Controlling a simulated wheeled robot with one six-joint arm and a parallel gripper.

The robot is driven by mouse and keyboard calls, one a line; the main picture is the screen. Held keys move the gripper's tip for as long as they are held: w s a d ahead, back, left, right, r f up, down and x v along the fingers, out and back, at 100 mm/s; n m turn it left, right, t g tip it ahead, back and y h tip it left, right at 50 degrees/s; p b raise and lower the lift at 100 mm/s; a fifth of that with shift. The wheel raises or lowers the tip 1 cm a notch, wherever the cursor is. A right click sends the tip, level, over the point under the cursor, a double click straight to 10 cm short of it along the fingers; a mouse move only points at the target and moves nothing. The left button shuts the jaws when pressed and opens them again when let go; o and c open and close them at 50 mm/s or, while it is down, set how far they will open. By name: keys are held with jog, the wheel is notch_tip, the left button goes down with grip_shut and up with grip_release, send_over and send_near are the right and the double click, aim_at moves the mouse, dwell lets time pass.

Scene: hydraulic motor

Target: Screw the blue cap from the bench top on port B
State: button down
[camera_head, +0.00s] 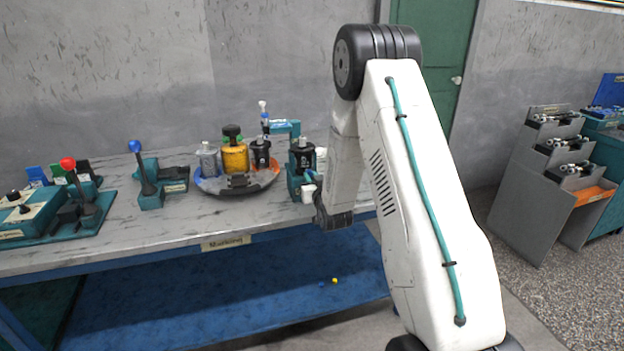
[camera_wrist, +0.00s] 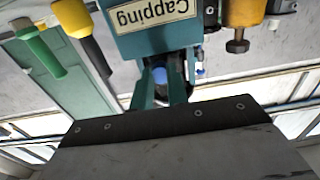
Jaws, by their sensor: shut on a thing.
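My gripper (camera_wrist: 160,88) shows in the wrist view with its teal fingers shut on a small blue cap (camera_wrist: 160,75). The cap is right against or just in front of the teal capping fixture (camera_wrist: 155,38), which carries an upside-down "Capping" label; I cannot tell whether they touch. In the head view my gripper (camera_head: 309,184) is at the right end of the bench, beside the teal fixture (camera_head: 294,186) with a black motor (camera_head: 302,156) in it. The cap is hidden there by the wrist. Port B cannot be made out in either view.
A round tray (camera_head: 210,187) with grey, yellow and black motors stands left of the fixture. A blue-knobbed lever (camera_head: 147,168) and a control panel (camera_head: 20,218) are further left. Small blue and yellow pieces (camera_head: 335,281) lie on the lower shelf.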

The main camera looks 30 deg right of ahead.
jog(key=shift+w+d, duration=0.1)
jog(key=shift+w, duration=0.1)
dwell(0.3)
jog(key=shift+m, duration=1)
jog(key=c, duration=1.5)
grip_release()
jog(key=shift+s+r, duration=0.1)
jog(key=shift+s, duration=0.05)
jog(key=n, duration=0.4)
jog(key=shift+n, duration=0.3)
jog(key=n, duration=0.5)
jog(key=shift+n, duration=0.4)
